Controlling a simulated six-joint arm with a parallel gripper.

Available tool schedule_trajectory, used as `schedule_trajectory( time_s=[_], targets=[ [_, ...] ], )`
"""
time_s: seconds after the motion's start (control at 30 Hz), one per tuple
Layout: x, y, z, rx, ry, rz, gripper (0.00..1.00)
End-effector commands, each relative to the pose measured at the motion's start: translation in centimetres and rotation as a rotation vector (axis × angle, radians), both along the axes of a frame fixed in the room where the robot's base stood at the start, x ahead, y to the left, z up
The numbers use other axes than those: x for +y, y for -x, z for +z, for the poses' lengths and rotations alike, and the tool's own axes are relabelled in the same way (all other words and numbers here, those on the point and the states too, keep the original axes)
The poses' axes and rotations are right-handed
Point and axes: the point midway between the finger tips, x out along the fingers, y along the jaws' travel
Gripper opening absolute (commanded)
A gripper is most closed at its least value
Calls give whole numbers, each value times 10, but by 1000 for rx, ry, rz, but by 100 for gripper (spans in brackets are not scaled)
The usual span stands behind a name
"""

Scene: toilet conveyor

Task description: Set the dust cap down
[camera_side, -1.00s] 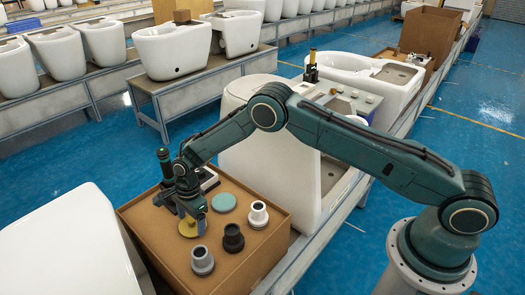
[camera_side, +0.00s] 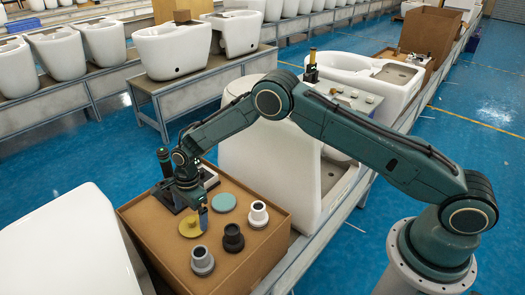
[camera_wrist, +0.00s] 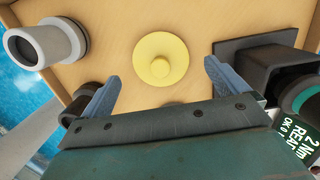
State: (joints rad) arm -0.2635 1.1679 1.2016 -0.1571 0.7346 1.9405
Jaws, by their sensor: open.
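The yellow dust cap (camera_side: 190,229), a round disc with a small raised knob, lies flat on the brown box top (camera_side: 158,236). In the wrist view the dust cap (camera_wrist: 160,60) lies beyond my fingertips, between their lines, with clear board around it. My gripper (camera_side: 198,213) is just above and beside it in the side view. In the wrist view my gripper (camera_wrist: 160,82) has its two blue-grey fingers spread wide, with nothing between them. The fingers and the cap are apart.
A teal disc (camera_side: 223,202), a white flanged piece (camera_side: 258,216), a black one (camera_side: 233,239) and a grey one (camera_side: 202,261) stand on the box top around the cap. A dark square holder (camera_wrist: 250,60) is close to my right finger. White toilet bodies (camera_side: 70,245) flank the box.

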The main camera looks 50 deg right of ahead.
Motion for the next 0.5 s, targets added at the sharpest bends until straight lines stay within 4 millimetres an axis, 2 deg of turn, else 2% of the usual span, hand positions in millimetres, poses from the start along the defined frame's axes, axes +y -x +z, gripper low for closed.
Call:
schedule_trajectory(
  time_s=[0.3,0.5],
  targets=[
    [-7,-1,53,-2,0,-1,98],
    [-10,-1,77,-1,0,-2,98]
  ],
)
